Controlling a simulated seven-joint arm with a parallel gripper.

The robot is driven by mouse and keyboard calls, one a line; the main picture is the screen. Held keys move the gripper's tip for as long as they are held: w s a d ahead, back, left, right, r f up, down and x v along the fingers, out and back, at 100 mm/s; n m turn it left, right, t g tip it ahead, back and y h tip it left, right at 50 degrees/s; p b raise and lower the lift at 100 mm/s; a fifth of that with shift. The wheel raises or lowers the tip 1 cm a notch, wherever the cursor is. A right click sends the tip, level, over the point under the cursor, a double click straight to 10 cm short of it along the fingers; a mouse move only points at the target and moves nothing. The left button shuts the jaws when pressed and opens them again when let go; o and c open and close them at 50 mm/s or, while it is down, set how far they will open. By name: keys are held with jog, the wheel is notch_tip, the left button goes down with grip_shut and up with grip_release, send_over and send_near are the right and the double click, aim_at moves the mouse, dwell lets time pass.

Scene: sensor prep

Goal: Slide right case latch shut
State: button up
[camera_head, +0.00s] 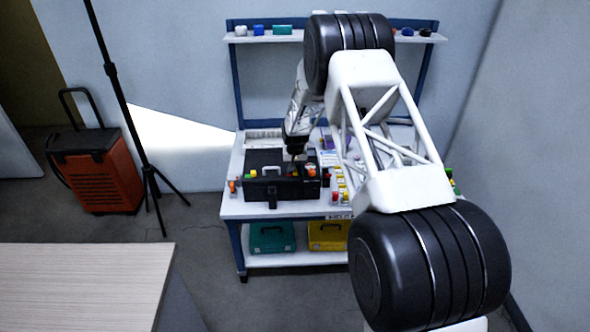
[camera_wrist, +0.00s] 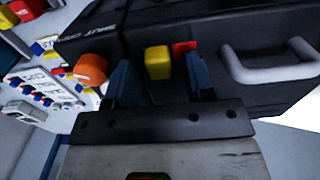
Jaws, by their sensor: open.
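The black case (camera_head: 290,190) sits on the white workbench, with small coloured pieces along its top. In the wrist view its dark side (camera_wrist: 265,95) fills much of the picture, with a grey handle (camera_wrist: 270,66) at right and the printed word "SHUT" at upper left. A yellow block (camera_wrist: 157,62), which appears to be a latch tab, stands on the case with a red piece (camera_wrist: 183,47) beside it. My gripper (camera_wrist: 158,68) is open, its two dark blue fingers on either side of the yellow block. I cannot tell whether they touch it. In the head view, my gripper (camera_head: 295,148) is over the case.
An orange knob (camera_wrist: 91,68) is just left of the left finger. Small coloured parts (camera_head: 340,190) crowd the bench right of the case. A shelf (camera_head: 270,38) stands behind. A green case (camera_head: 272,238) and a yellow case (camera_head: 328,236) are below the bench top.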

grip_shut()
jog(key=shift+a, duration=1.3)
grip_release()
jog(key=shift+a, duration=0.1)
